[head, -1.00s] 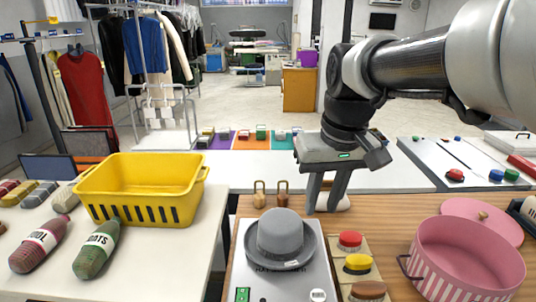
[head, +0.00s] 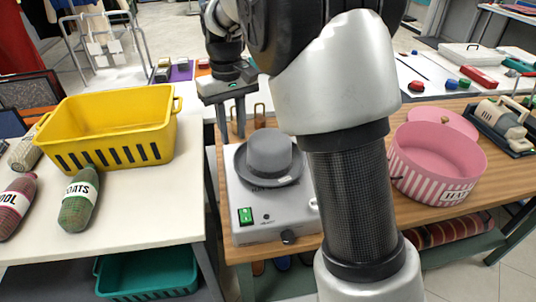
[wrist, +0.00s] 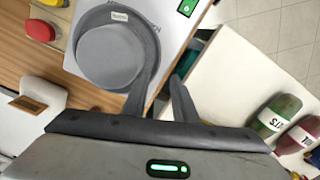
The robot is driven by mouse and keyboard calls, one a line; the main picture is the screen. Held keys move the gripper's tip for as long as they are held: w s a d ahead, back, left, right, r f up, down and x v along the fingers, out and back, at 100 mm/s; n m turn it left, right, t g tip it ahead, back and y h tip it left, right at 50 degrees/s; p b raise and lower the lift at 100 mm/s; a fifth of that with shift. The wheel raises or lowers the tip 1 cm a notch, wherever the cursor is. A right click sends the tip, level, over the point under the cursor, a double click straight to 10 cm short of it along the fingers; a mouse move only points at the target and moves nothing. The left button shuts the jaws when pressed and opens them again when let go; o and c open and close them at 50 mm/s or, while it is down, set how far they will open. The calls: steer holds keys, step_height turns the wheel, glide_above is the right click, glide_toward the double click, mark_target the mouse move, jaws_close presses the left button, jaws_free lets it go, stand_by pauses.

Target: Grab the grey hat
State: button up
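The grey hat (head: 270,155) rests crown up on a grey metal machine (head: 262,213) with a green switch, on the wooden counter. In the wrist view the hat (wrist: 108,55) is at the upper left. The other finger is clear of the hat.
A pink striped hat box (head: 433,168) stands right of my arm, its lid behind it. A yellow basket (head: 112,128) and labelled bags (head: 79,200) are on the white table at left. Two small padlock-like weights (head: 259,117) stand behind the hat. A gap separates the tables.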

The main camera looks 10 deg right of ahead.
step_height(320, 180, down, 7)
steer(key=shift+r+b, duration=0.2)
steer(key=shift+b, duration=0.3)
step_height(320, 180, down, 5)
steer(key=shift+s+d+f+b, duration=0.1)
steer(key=shift+s+f+b, duration=0.05)
steer(key=shift+b, duration=0.55)
jaws_close()
